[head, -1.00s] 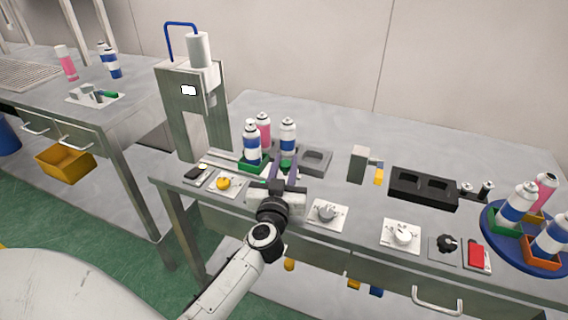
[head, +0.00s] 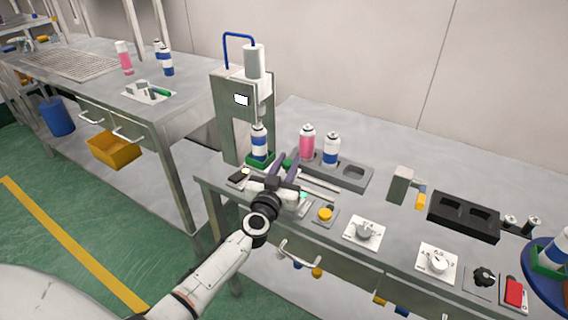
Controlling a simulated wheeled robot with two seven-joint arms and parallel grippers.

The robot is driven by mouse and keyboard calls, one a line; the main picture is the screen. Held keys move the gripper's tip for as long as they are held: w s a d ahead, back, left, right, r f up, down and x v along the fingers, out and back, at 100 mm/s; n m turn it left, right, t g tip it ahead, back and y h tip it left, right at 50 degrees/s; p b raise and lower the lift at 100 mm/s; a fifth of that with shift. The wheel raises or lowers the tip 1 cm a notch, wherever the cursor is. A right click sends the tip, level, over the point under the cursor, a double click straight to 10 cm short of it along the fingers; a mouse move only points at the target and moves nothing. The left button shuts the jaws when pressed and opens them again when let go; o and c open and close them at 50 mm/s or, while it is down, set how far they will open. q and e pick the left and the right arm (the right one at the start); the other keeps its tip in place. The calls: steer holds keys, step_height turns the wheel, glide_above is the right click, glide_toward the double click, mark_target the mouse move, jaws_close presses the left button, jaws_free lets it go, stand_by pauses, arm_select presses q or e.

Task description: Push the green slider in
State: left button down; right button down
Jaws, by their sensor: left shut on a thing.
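The green slider (head: 249,162) is a small green holder on a rail on the bench, at the foot of the press (head: 228,112). A blue and white can (head: 259,145) stands upright in it, below the press head. My left gripper (head: 285,166) is beside the slider on its right, its dark fingers shut on the slider's green knob (head: 288,163). The fingers hide part of the knob. My right gripper is out of view.
A grey holder (head: 354,178) with a pink can (head: 307,142) and a blue and white can (head: 331,150) stands right of the slider. A yellow button (head: 325,214) and dials line the front edge. A black block (head: 463,217) is further right.

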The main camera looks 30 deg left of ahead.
arm_select(q)
steer(key=shift+a+r, duration=0.1)
steer(key=shift+a, duration=0.15)
steer(key=c, duration=1.5)
jaws_free()
steer(key=shift+o, duration=0.2)
steer(key=shift+s+d, duration=0.15)
steer(key=shift+s, duration=0.35)
steer(key=p+v, duration=0.2)
steer(key=v, duration=0.7)
steer(key=shift+s, duration=0.2)
steer(key=shift+d, duration=0.1)
